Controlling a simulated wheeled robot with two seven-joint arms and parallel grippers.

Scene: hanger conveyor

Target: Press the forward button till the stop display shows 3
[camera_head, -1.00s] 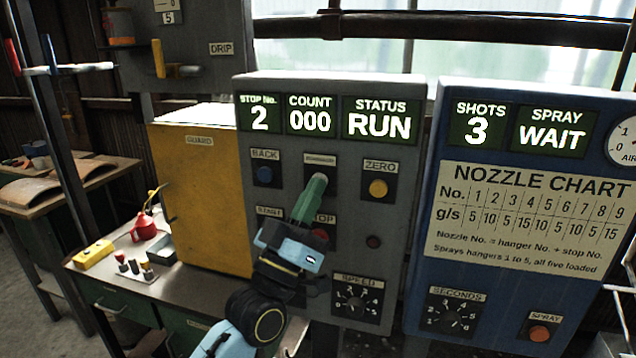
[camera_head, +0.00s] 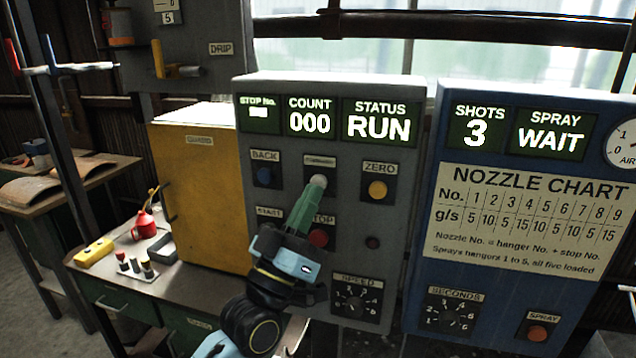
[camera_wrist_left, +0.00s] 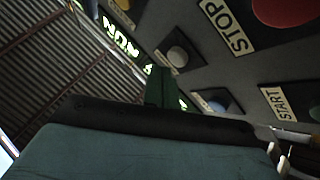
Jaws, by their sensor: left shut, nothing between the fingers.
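The grey control panel (camera_head: 345,225) stands ahead of me. Its stop display (camera_head: 259,114) shows only a small bright bar, no readable digit. The count display (camera_head: 310,117) reads 000 and the status display (camera_head: 381,121) reads RUN. The forward button (camera_head: 319,181) is a pale round knob between the blue back button (camera_head: 264,175) and the yellow zero button (camera_head: 377,189). My left gripper (camera_head: 303,210) is shut and empty, its green fingertips just below the forward button; contact is unclear. In the left wrist view the fingers (camera_wrist_left: 168,88) point toward the panel. My right gripper is not in view.
The red stop button (camera_head: 318,238) is close beside my left gripper. A blue spray panel (camera_head: 520,220) stands to the right, reading SHOTS 3 and WAIT. A yellow guard box (camera_head: 200,200) and a bench with a red oil can (camera_head: 144,225) are on the left.

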